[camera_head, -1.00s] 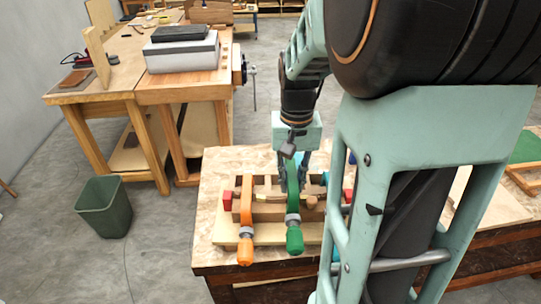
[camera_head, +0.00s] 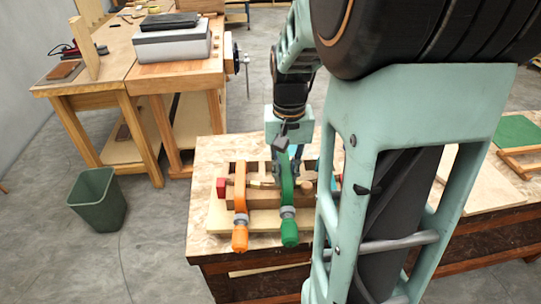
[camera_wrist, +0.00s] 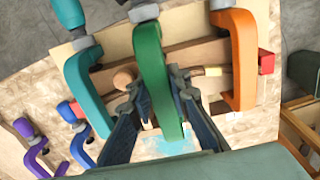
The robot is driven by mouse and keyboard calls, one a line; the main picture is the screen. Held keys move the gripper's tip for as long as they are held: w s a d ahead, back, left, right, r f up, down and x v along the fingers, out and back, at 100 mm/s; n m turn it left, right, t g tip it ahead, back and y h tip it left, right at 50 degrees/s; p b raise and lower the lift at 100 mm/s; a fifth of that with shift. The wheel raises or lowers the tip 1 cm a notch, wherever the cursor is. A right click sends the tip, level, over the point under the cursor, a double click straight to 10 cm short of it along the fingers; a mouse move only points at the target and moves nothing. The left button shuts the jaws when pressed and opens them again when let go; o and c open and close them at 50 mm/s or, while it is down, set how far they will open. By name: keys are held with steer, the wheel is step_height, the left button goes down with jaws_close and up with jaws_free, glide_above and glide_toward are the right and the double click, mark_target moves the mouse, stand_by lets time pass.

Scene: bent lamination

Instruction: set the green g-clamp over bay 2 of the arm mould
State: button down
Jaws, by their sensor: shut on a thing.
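The green g-clamp (camera_head: 287,180) stands across the wooden arm mould (camera_head: 265,196), with its handle toward the front edge of the bench. In the wrist view the green clamp (camera_wrist: 150,65) passes over the mould (camera_wrist: 195,53) between the teal and orange clamps. My gripper (camera_wrist: 158,98) is shut on the green clamp's back, one finger on each side; it also shows in the head view (camera_head: 288,160). I cannot tell whether the clamp rests on the mould. Bay markings are not readable.
An orange clamp (camera_head: 240,195) sits on the mould to the left. A teal clamp (camera_wrist: 85,85) is on the other side, with blue (camera_wrist: 76,132) and purple (camera_wrist: 30,140) clamps beyond. A red block (camera_head: 222,188) is at the mould's left end. A bin (camera_head: 97,200) stands on the floor.

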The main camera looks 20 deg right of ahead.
steer(key=shift+f, duration=0.2)
steer(key=shift+s+f+b, duration=0.1)
steer(key=shift+f+b, duration=0.75)
steer(key=shift+f, duration=0.15)
steer(key=shift+f+b, duration=0.5)
steer(key=shift+f, duration=0.2)
steer(key=shift+f, duration=0.15)
steer(key=c, duration=1.7)
jaws_free()
steer(key=shift+c, duration=0.2)
step_height(320, 180, up, 12)
steer(key=shift+r, duration=0.1)
